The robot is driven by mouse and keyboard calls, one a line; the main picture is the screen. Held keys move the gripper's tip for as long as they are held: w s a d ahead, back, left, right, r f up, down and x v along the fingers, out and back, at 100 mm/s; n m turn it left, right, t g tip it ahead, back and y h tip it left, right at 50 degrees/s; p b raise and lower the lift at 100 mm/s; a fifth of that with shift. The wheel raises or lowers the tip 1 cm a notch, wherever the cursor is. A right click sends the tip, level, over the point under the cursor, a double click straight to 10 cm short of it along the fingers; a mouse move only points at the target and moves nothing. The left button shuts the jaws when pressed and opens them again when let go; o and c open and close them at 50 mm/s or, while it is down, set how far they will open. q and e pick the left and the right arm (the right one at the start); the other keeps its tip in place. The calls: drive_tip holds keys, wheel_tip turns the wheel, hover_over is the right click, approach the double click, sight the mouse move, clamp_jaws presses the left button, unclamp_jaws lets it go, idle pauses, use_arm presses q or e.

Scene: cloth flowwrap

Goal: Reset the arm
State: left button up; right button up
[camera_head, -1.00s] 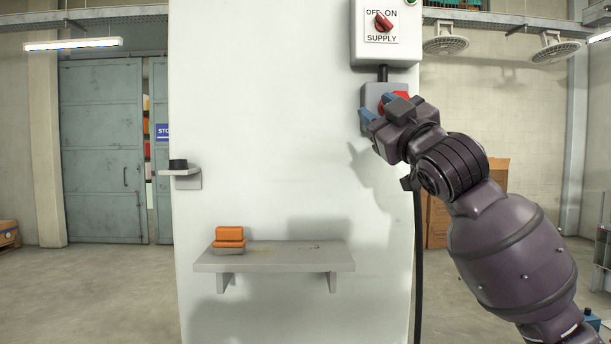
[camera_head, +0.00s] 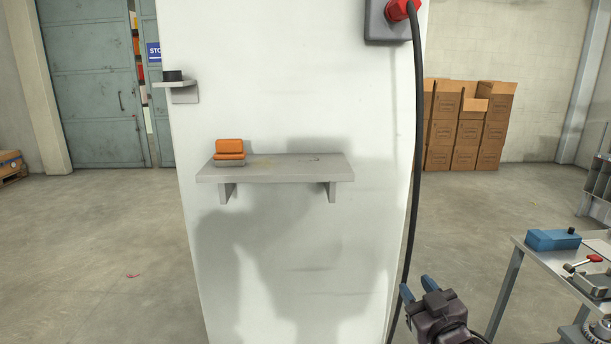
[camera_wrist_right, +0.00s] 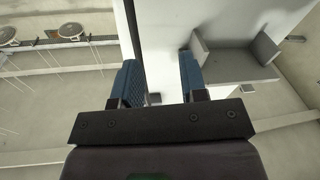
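My right gripper (camera_head: 418,290) is low in the head view, just right of the white panel's lower right edge. Its two blue fingers are spread apart with nothing between them. In the right wrist view the open fingers (camera_wrist_right: 160,85) show the same empty gap, with the panel and shelf beyond. My left gripper is not in either view.
A white panel (camera_head: 290,90) carries a grey shelf (camera_head: 290,170) with an orange and grey block (camera_head: 229,152). A red plug (camera_head: 402,9) sits in a grey socket box, its black cable (camera_head: 416,130) hanging near my right gripper. A metal table (camera_head: 550,262) stands at right.

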drive_tip(key=s+d+f+m+g+h, duration=0.2)
drive_tip(key=s+f+g, duration=0.1)
drive_tip(key=s+f, duration=1)
drive_tip(key=s+d+f+m+g+h, duration=0.1)
drive_tip(key=s+d+f+m+g, duration=0.1)
drive_tip(key=s+f, duration=1.1)
drive_tip(key=shift+d+g+h, duration=0.4)
drive_tip(key=shift+d+g, duration=0.4)
drive_tip(key=shift+f, duration=0.1)
